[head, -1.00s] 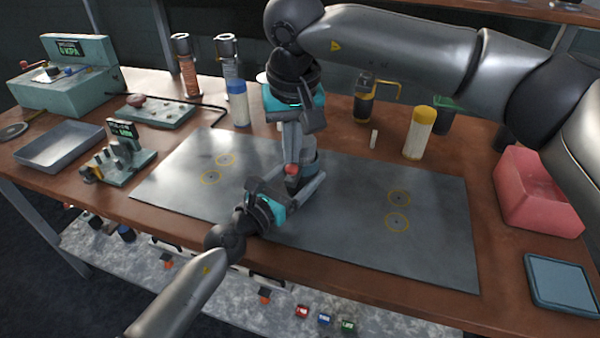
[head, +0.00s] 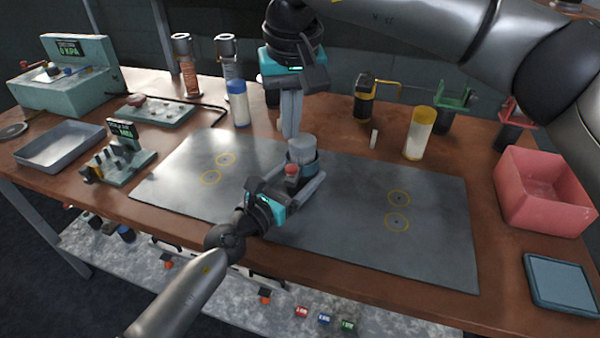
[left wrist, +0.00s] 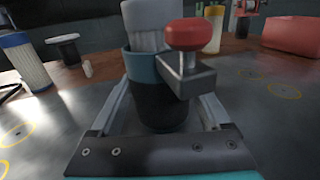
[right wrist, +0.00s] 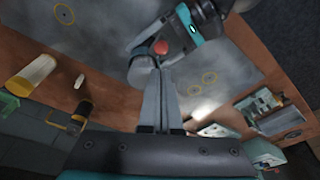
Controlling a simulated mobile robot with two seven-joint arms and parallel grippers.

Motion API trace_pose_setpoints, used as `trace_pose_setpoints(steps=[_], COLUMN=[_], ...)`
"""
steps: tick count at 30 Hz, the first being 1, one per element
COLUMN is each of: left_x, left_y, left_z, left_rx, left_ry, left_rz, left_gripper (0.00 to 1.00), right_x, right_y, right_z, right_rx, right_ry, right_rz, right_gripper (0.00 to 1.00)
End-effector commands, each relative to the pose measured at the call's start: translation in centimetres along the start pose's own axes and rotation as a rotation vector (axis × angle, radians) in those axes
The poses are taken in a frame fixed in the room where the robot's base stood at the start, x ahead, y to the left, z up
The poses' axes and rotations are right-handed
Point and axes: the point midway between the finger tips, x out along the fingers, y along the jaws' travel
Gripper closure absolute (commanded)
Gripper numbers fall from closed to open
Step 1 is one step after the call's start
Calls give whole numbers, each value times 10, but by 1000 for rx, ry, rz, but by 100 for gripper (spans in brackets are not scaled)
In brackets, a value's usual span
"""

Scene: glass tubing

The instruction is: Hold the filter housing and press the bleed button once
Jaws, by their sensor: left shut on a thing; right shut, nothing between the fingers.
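The filter housing (left wrist: 160,105) stands upright on the grey mat, a dark cup with a teal band and a pale ribbed filter (left wrist: 150,25) in its top. A red bleed button (left wrist: 188,34) sits on a grey bracket at its side. The button also shows in the head view (head: 292,169). My left gripper (head: 305,185) is shut on the housing, one finger along each side. My right gripper (head: 291,135) is shut and empty, pointing down above and behind the housing, apart from the button. In the right wrist view the red button (right wrist: 160,47) shows beyond the fingertips.
A blue-capped cylinder (head: 238,104) and a yellow-capped cylinder (head: 419,134) stand behind the mat (head: 350,230). A red bin (head: 540,195) is at the right, a grey tray (head: 60,147) at the left. The right half of the mat is clear.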

Motion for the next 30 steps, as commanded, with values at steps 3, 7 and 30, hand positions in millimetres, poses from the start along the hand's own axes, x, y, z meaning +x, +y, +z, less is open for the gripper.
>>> trace_pose_setpoints(steps=[3,7,30], left_x=[0,0,0], left_y=[0,0,0], left_z=[0,0,0], left_rx=[0,0,0], left_ry=[1,1,1], left_rz=[0,0,0], left_gripper=[84,84,84], right_x=[-8,-10,-101], right_y=[0,0,-1], right_z=[-2,-2,-2], right_rx=[0,0,0], right_ry=[0,-1,2], right_rz=[-1,-1,-1], right_gripper=[100,100,100])
